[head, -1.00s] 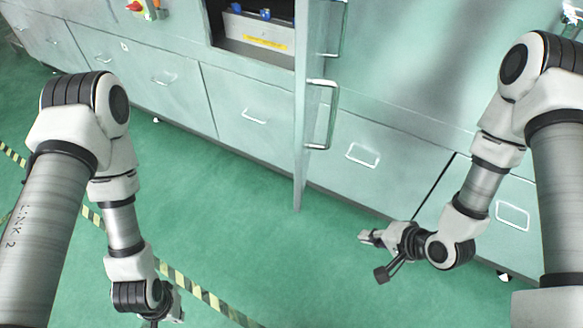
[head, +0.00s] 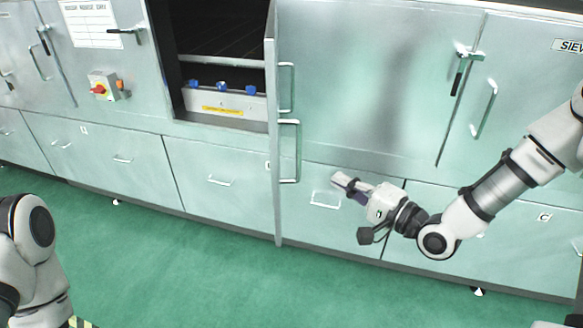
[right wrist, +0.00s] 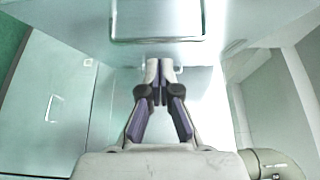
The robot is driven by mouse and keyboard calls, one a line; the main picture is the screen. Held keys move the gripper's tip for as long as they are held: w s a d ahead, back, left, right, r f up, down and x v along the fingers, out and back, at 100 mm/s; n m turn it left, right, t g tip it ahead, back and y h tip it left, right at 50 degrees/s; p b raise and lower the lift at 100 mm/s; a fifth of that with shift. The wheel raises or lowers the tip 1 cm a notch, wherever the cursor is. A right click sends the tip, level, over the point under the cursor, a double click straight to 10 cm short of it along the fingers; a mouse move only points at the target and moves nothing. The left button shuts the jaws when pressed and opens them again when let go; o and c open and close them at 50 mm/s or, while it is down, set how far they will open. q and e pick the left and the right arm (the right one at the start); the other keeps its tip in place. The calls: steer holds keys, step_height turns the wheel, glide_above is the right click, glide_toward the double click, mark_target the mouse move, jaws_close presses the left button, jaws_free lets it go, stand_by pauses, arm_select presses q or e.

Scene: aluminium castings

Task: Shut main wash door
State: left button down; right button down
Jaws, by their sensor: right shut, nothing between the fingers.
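The main wash door (head: 273,140) is a pale green metal panel. It stands swung out from its dark opening (head: 205,35) and shows nearly edge-on. A loop handle (head: 298,150) is on its right-hand face. My right gripper (head: 338,178) is shut and empty, to the right of the door and apart from it, pointing left. In the right wrist view its closed fingertips (right wrist: 160,65) point at a pale panel with a large metal loop handle (right wrist: 157,40) just beyond them. Only part of my left arm shows at lower left; its gripper is out of frame.
Inside the opening is a ledge with blue knobs (head: 222,87) and a yellow label. A red rotary switch (head: 100,88) is to the left. Drawers with handles (head: 220,181) run along the bottom. The green floor (head: 200,270) in front is clear.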

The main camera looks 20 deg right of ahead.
steer(key=w+a+p, duration=0.3)
steer(key=w+a, duration=0.5)
steer(key=shift+w+a, duration=0.2)
steer(key=shift+a, duration=0.15)
